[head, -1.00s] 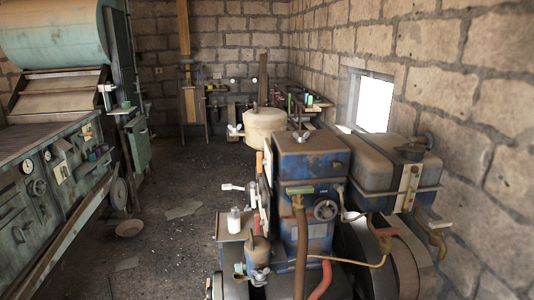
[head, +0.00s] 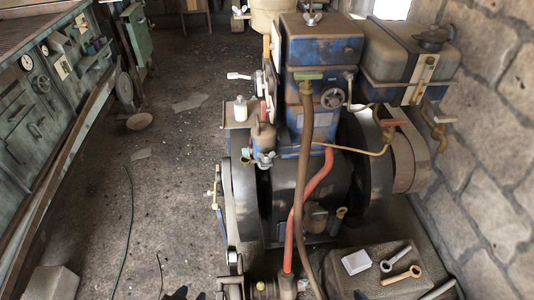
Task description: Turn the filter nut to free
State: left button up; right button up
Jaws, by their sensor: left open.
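The blue engine (head: 325,48) stands right of the middle in the head view. A small brownish filter bowl (head: 263,135) sits on its near left side, with a pale wing nut (head: 264,159) below it. Another wing nut (head: 312,18) sits on top of the engine, and one more (head: 240,12) is at the top edge; the picture does not label which is the filter nut. My left gripper (head: 188,294) just shows as dark tips at the bottom edge, open and empty, well below the filter bowl and apart from it. My right gripper is not in view.
A red hose (head: 311,190) and a brown hose (head: 306,150) run down the engine's front. Flywheels (head: 378,155) flank it. A block (head: 350,280) at bottom right carries a white box (head: 356,262) and wrenches (head: 396,258). Open floor (head: 175,170) lies left, beside a green bench (head: 40,110).

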aim_at(266, 159)
jog(key=k+j, duration=0.1)
jog(key=j, duration=0.2)
jog(key=k+j, duration=0.1)
jog(key=j, duration=0.55)
jog(key=i+j, duration=0.15)
jog(key=j, duration=0.2)
jog(key=i+j, duration=0.15)
jog(key=j, duration=0.2)
